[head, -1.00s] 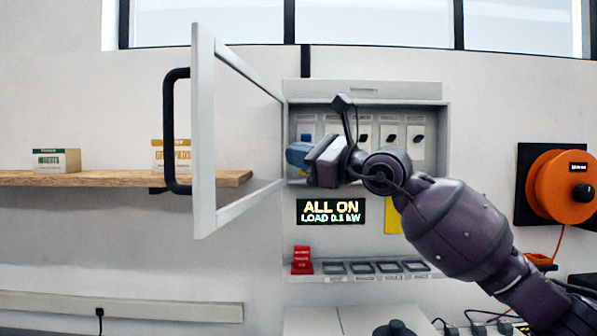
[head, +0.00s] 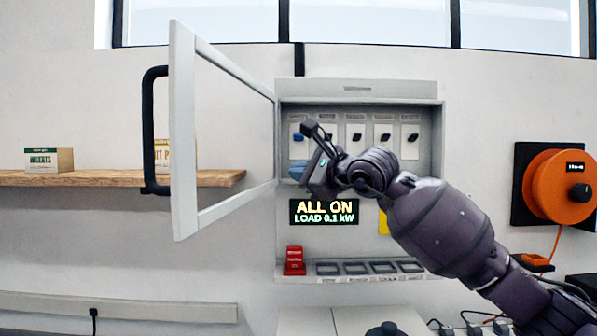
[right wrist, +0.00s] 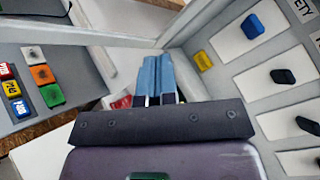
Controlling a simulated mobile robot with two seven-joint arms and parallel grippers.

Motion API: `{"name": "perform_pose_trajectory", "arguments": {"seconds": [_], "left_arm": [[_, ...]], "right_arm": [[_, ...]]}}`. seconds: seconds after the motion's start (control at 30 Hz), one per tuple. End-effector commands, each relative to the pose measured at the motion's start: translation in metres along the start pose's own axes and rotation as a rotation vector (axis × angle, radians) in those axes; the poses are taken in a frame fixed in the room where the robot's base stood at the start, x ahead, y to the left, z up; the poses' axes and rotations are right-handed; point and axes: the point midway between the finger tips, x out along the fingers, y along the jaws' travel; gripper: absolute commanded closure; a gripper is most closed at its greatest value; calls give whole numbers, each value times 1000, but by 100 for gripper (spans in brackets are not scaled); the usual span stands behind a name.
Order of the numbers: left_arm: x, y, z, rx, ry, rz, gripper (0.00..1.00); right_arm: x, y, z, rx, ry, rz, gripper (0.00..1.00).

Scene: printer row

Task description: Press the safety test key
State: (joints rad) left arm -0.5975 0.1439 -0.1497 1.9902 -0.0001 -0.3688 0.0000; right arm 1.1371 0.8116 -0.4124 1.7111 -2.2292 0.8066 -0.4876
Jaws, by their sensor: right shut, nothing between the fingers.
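The open cabinet (head: 432,165) on the wall holds a row of switches. The leftmost switch has a blue lever (head: 298,137); the others are black. In the right wrist view, a small yellow key (right wrist: 203,61) sits on the panel near the blue lever (right wrist: 252,26). Part of a label ending in "ETY" shows at the top right. My right gripper (head: 297,172) is shut and empty, its blue fingertips in front of the cabinet's lower left, below the blue lever. In the right wrist view the fingers (right wrist: 160,78) are left of the yellow key, apart from it in the picture. My left gripper is not visible.
The cabinet door (head: 184,130) stands open at left with a black handle (head: 153,130). Below the cabinet are a display (head: 324,211) reading "ALL ON", a red block (head: 294,261) and several dark keys. A wooden shelf (head: 110,178) and an orange reel (head: 560,187) flank it.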

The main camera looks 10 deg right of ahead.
Motion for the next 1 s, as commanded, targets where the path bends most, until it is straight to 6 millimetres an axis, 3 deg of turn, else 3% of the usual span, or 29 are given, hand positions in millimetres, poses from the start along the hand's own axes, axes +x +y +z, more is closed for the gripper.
{"name": "perform_pose_trajectory", "arguments": {"seconds": [0.6, 1.0], "left_arm": [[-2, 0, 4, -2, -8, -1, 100], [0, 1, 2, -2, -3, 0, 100]], "right_arm": [[48, -34, -35, 4, 1, 1, 100], [58, -42, -42, 1, 0, 0, 100]]}}
